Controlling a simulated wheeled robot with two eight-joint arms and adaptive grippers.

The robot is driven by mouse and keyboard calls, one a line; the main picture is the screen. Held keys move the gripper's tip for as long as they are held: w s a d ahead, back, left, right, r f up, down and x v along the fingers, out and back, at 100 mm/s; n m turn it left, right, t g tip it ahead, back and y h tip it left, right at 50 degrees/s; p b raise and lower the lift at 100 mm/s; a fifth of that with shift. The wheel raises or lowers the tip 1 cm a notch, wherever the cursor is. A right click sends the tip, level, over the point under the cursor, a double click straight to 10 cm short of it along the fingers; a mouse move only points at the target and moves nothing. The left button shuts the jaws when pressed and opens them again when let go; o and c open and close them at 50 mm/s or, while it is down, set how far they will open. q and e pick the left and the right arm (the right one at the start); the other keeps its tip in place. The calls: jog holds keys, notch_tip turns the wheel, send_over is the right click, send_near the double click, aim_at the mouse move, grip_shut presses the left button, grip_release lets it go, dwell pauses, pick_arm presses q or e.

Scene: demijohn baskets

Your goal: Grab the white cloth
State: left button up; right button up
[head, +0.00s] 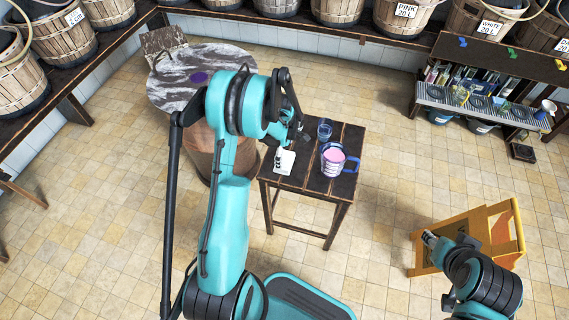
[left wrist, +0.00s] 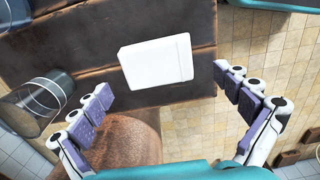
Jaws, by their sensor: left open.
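The white cloth (left wrist: 157,62) is a folded flat rectangle lying on the dark wooden stool top (left wrist: 90,40) in the left wrist view. In the head view it is a small white patch (head: 288,160) near the stool's left side, partly hidden by my left gripper (head: 282,145). In the left wrist view my left gripper (left wrist: 165,88) is open, one finger on each side of the picture. The cloth lies ahead of the fingertips, between their lines, with nothing held. My right gripper (head: 432,239) is at the lower right, far from the stool; its jaws are too small to read.
On the stool stand a clear glass (head: 325,129) and a blue-handled jug (head: 333,158) with pink contents, right of the cloth. A wooden barrel (head: 201,145) with a grey cover is close on the left. A yellow folding stand (head: 481,226) is at right. Tiled floor is open between.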

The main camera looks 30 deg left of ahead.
aim_at(284, 160)
pick_arm(q)
notch_tip(284, 160, down, 4)
jog(key=shift+w+r+b, duration=0.1)
jog(key=shift+w+b, duration=0.05)
jog(key=shift+b, duration=0.55)
jog(key=shift+r, duration=0.1)
jog(key=c, duration=1)
notch_tip(284, 160, up, 10)
jog(key=p, duration=0.4)
